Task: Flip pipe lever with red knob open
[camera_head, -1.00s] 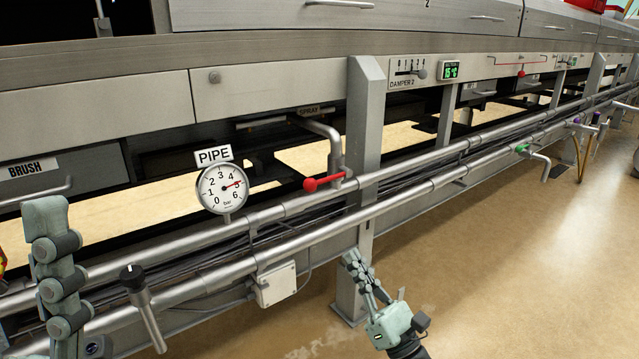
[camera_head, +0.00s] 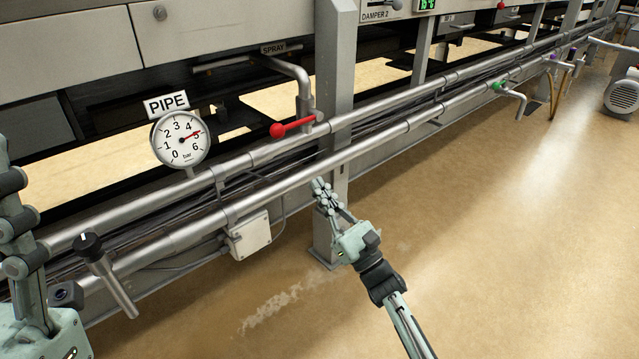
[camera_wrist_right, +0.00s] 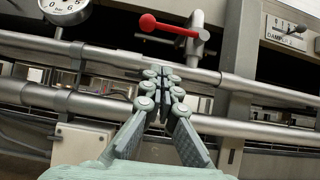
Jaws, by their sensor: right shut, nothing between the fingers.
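The red-knobbed lever (camera_head: 294,126) sits on the upper pipe under the bent spray pipe, left of the upright post. It points left along the pipe, its round knob at the left end. My right gripper (camera_head: 318,186) is shut and empty, below and to the right of the lever, near the lower pipe and apart from the lever. In the right wrist view the lever (camera_wrist_right: 172,28) is above the closed fingers (camera_wrist_right: 165,75). My left arm shows at the left edge of the head view; its fingertips cannot be made out.
A black-capped handle (camera_head: 107,275) sticks out at lower left. A grey box (camera_head: 249,236) hangs below the pipes. A green-knobbed lever (camera_head: 498,86) is farther right. The floor in front is clear.

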